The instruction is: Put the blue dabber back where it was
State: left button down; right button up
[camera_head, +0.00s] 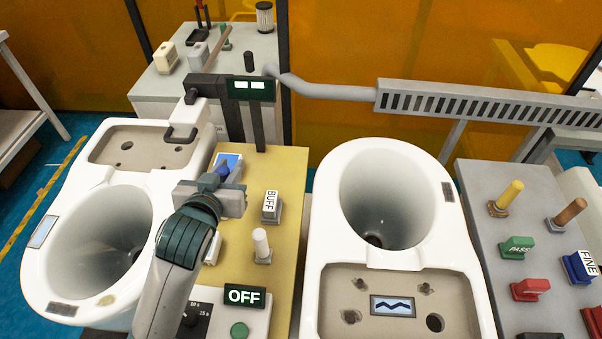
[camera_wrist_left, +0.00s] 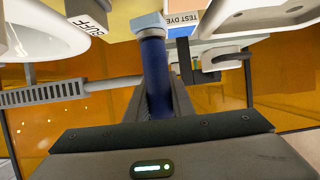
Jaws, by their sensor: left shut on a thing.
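My left gripper (camera_head: 226,182) is over the back part of the yellow-topped stand (camera_head: 285,185). It is shut on the blue dabber (camera_head: 222,171), whose blue end shows just beyond the fingers. In the left wrist view the blue dabber (camera_wrist_left: 156,75) is a dark blue cylinder between the fingers (camera_wrist_left: 157,103). A pale blue block is at its far end, beside a TEST DYE label (camera_wrist_left: 188,19). I cannot tell whether that block touches the stand. A blue-and-white plate (camera_head: 231,159) lies just behind the dabber. My right gripper is out of view.
A BUFF stamp (camera_head: 270,207) and a white dabber (camera_head: 261,243) stand right of my gripper. White toilet bowls flank the stand, left (camera_head: 40,275) and right (camera_head: 325,215). A dark post with a lit display (camera_head: 250,88) rises behind. An OFF sign (camera_head: 244,295) is in front.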

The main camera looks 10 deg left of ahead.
pick_arm(q)
jog(key=shift+w+d, duration=0.1)
jog(key=shift+d, duration=0.3)
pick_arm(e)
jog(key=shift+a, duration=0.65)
pick_arm(q)
jog(key=shift+r, duration=0.1)
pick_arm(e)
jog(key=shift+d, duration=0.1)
